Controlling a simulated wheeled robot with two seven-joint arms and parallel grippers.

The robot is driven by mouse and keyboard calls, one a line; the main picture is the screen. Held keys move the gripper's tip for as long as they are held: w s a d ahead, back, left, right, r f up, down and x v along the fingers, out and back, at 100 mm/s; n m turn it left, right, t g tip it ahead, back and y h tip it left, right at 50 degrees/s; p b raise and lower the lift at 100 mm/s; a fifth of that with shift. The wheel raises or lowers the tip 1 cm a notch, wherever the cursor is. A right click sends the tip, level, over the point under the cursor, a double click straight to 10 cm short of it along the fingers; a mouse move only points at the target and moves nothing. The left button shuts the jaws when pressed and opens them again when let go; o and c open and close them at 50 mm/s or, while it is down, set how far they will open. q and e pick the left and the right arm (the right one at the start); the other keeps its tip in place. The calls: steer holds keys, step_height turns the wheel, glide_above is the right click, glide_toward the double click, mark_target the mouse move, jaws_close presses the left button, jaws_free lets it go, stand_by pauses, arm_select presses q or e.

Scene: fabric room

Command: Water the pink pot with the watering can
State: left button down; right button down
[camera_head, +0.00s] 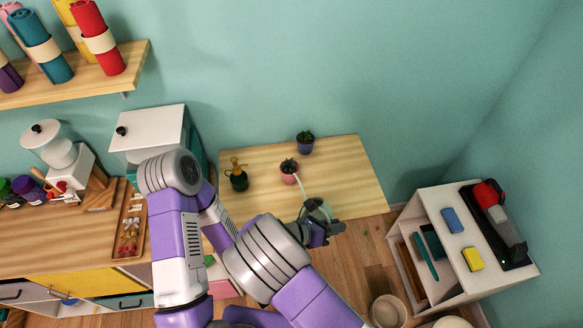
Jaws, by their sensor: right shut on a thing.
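The pink pot (288,178) holds a small dark plant and stands on the wooden table (350,172). My left gripper does not show.
A blue pot (305,149) with a plant stands behind the pink pot. A white shelf unit (455,268) is at right, a wooden counter (60,245) at left. The table's right side is clear.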

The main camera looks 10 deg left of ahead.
steer(key=shift+w+a+r+p, duration=0.5)
steer(key=shift+w+r+p, duration=0.35)
steer(key=shift+p, duration=0.05)
steer(key=s+d+f+m+t+b, duration=0.1)
steer(key=s+d+f+b, duration=0.1)
steer(key=f+b, duration=0.3)
steer(key=shift+s+b, duration=0.6)
steer(key=shift+b, duration=0.6)
steer(key=shift+s+d+f+m+t+y+b, duration=0.15)
steer(key=shift+s+d+f+m+t+b, duration=0.25)
steer(key=shift+f+b, duration=0.65)
steer(key=shift+s+d+f+m+t+y+b, duration=0.15)
steer(key=shift+s+f+m+b, duration=0.35)
steer(key=shift+b, duration=1)
steer(key=shift+s+d+f+m+t+y+b, duration=0.15)
steer(key=shift+s+d+f+m+b, duration=0.25)
steer(key=shift+f+b, duration=0.7)
steer(key=shift+s+a+r, duration=0.1)
steer(key=shift+r, duration=0.1)
